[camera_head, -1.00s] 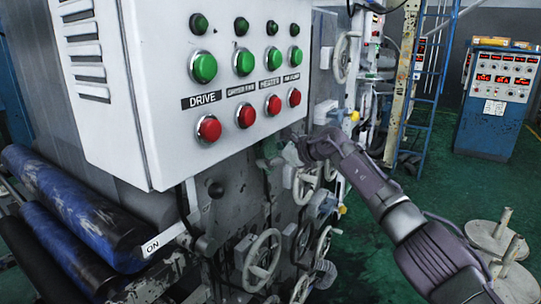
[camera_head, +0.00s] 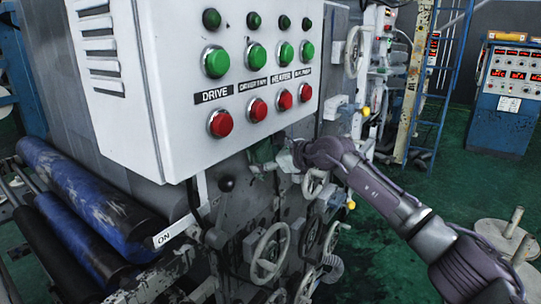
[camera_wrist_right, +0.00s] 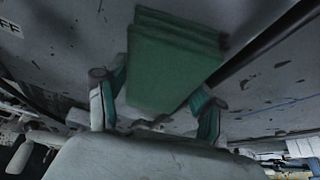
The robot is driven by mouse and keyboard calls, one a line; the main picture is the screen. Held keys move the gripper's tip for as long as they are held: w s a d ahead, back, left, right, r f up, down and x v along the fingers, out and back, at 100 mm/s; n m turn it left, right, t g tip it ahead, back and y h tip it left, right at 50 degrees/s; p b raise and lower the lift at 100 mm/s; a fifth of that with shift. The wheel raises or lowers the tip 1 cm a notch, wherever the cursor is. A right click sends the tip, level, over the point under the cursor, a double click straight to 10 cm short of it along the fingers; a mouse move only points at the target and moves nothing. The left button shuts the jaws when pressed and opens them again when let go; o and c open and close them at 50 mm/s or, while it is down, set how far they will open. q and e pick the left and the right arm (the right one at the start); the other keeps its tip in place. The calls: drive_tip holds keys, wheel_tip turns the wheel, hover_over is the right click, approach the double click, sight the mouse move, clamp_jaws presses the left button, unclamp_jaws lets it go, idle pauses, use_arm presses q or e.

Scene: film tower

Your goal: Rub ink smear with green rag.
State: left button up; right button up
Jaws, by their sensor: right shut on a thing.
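The green rag (camera_wrist_right: 175,55) is a thick folded green pad in the right wrist view. My right gripper (camera_wrist_right: 159,96) has its two fingers on either side of it. In the head view my right gripper (camera_head: 276,160) is at the grey machine side (camera_head: 240,202), just below the control box, and a bit of green shows at its tip. In the wrist view the rag is close to a grey panel (camera_wrist_right: 65,60) with dark specks; I cannot tell whether it touches. I cannot clearly pick out the ink smear among the dark marks. My left gripper is out of view.
The white control box (camera_head: 180,110) with green and red buttons juts out above my right gripper. Handwheels (camera_head: 268,252) and a black-knobbed lever (camera_head: 226,184) stick out below. Blue rollers (camera_head: 85,205) lie at the left. Green floor (camera_head: 400,250) is open at the right.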

drive_tip(key=shift+s+a, duration=0.75)
drive_tip(key=shift+s, duration=0.3)
drive_tip(key=shift+s+a+b, duration=0.35)
drive_tip(key=shift+s+a, duration=0.15)
drive_tip(key=shift+s, duration=0.2)
drive_tip(key=s+d+b, duration=0.1)
drive_tip(key=d, duration=0.1)
drive_tip(key=s+d+b, duration=0.2)
drive_tip(key=d, duration=0.1)
drive_tip(key=shift+s, duration=0.2)
